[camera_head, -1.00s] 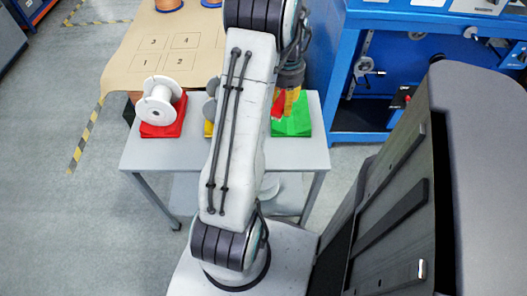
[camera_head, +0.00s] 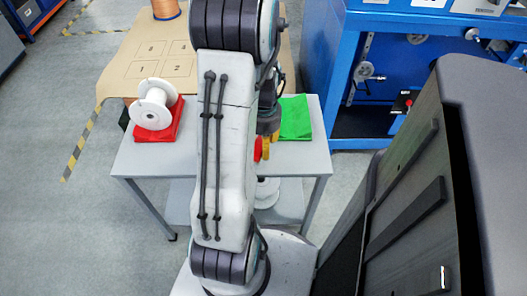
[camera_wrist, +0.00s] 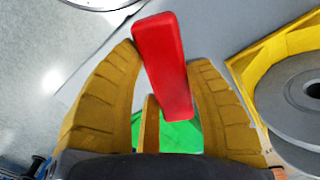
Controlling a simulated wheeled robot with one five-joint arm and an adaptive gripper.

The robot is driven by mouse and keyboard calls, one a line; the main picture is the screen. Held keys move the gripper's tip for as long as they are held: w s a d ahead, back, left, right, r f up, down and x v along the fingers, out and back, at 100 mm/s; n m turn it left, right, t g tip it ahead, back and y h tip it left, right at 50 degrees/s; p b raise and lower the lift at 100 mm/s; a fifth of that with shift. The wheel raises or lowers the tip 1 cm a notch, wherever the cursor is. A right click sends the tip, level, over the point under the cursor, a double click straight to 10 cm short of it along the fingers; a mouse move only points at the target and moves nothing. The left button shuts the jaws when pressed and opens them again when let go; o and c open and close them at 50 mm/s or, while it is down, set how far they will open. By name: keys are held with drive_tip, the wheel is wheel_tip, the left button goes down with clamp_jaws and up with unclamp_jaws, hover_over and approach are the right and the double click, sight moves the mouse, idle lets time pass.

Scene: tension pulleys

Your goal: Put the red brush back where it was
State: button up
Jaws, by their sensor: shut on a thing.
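The red brush (camera_wrist: 162,62) is a plain red bar between the yellow fingers of my gripper (camera_wrist: 166,58) in the wrist view. The fingers are shut on it, and its narrower end points toward the palm. In the head view my gripper (camera_head: 263,148) is partly hidden behind my arm, near the front of the small grey table, with a bit of the brush (camera_head: 257,151) showing. The green cloth or pad (camera_head: 296,119) lies to the right of and behind my gripper; a corner of it (camera_wrist: 182,137) shows beyond the brush in the wrist view.
A white spool (camera_head: 154,106) sits on a red pad (camera_head: 160,131) at the left of the grey table (camera_head: 146,160). A grey spool (camera_wrist: 300,95) is by a yellow holder (camera_wrist: 250,70), right of the gripper. A blue workbench (camera_head: 400,22) stands behind right.

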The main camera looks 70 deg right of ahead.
drive_tip(key=shift+f+b, duration=0.9)
drive_tip(key=shift+f, duration=0.8)
drive_tip(key=shift+f, duration=0.1)
drive_tip(key=o, duration=1.1)
drive_tip(key=shift+o, duration=0.2)
wheel_tip(320, 180, up, 12)
drive_tip(key=p, duration=0.5)
drive_tip(key=shift+w, duration=0.1)
